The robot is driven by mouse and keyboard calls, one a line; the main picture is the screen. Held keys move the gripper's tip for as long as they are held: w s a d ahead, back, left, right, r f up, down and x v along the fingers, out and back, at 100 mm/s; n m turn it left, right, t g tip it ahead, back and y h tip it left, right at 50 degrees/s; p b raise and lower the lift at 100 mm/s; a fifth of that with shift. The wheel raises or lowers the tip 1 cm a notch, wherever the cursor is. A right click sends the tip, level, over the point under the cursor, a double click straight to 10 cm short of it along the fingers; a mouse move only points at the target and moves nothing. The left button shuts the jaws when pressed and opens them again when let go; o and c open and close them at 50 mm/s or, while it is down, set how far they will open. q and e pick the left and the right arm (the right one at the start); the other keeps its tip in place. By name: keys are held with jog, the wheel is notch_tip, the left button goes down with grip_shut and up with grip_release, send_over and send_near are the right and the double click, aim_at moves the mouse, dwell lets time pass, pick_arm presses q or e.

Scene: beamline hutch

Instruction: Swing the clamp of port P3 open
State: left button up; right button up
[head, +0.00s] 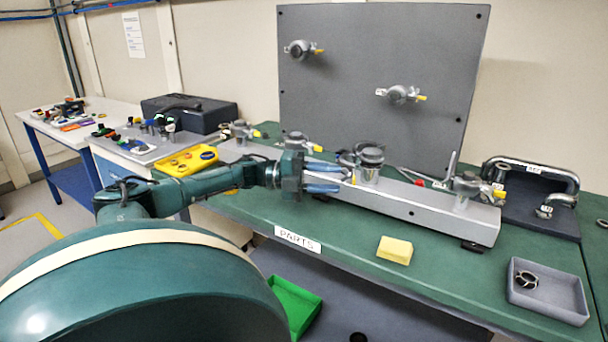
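A long grey metal rail (415,205) on the green bench carries several short round ports with clamps. My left gripper (346,178) reaches in from the left, its two blue fingers apart, one above the other. Another clamped port (467,188) with a yellow tip stands at the rail's right end. The port labels are too small to read, so I cannot tell which is P3. My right gripper is out of view.
A grey upright panel (375,35) behind the rail carries two more clamped ports. A yellow sponge (395,249) and a grey tray (522,304) with a ring clamp (527,281) lie in front. A bent pipe (535,168) stands right. A green bin (292,306) sits below the bench edge.

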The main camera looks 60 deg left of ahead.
pick_arm(q)
jog(key=shift+p+v, duration=0.4)
jog(key=shift+v, duration=2.4)
